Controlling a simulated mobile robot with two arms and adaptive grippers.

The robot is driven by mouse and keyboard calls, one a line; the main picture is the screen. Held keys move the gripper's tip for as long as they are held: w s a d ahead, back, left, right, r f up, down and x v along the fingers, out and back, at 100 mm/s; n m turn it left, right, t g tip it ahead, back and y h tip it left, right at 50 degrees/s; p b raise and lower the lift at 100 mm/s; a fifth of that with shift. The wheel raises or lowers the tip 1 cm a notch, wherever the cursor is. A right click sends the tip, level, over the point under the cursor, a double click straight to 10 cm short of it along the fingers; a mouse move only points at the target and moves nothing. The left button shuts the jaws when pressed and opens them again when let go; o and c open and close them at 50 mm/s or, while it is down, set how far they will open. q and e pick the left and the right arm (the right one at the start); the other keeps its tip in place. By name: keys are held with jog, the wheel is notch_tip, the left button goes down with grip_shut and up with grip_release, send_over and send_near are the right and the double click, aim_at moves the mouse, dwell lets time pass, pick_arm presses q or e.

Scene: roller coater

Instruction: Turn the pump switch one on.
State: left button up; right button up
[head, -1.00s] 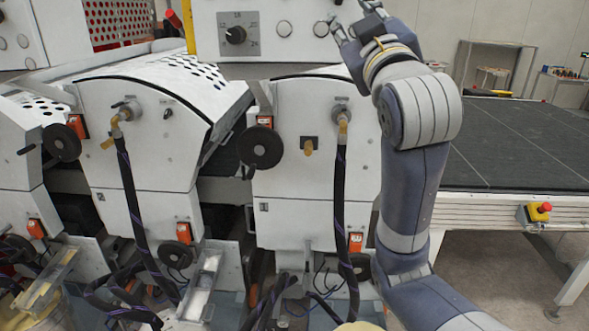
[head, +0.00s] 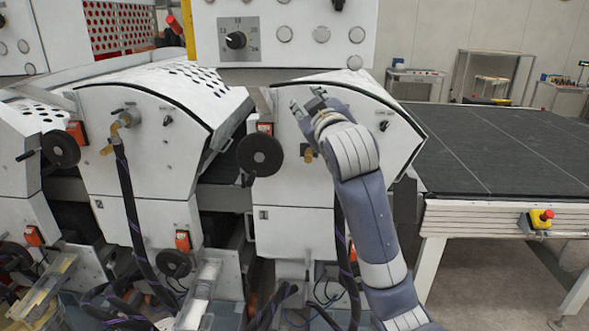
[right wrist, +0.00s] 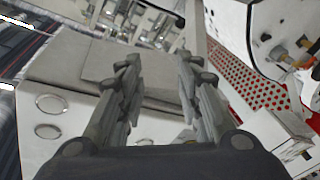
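A small black rotary switch (head: 384,126) sits on the upper right of the right white housing (head: 290,225). A similar switch (head: 168,120) sits on the left white housing (head: 150,165). I cannot read a label that tells which is pump switch one. My right gripper (head: 308,102) is in front of the upper part of the right housing, left of that housing's switch and apart from it. In the right wrist view its two fingers (right wrist: 157,78) are spread with nothing between them. My left gripper is not in view.
A larger black dial (head: 236,40) with a scale is on the back panel. Black handwheels (head: 260,154), orange counters (head: 76,132) and hoses (head: 128,195) stick out from the housings. A dark conveyor (head: 500,150) with a red emergency button (head: 546,215) is at the right.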

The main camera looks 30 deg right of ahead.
jog(key=w+f+g, duration=0.1)
jog(key=w+f, duration=0.2)
jog(key=f, duration=0.5)
jog(key=w+f+g+y+b, duration=0.1)
jog(key=w+f, duration=0.2)
jog(key=f, duration=0.6)
jog(key=shift+a, duration=0.4)
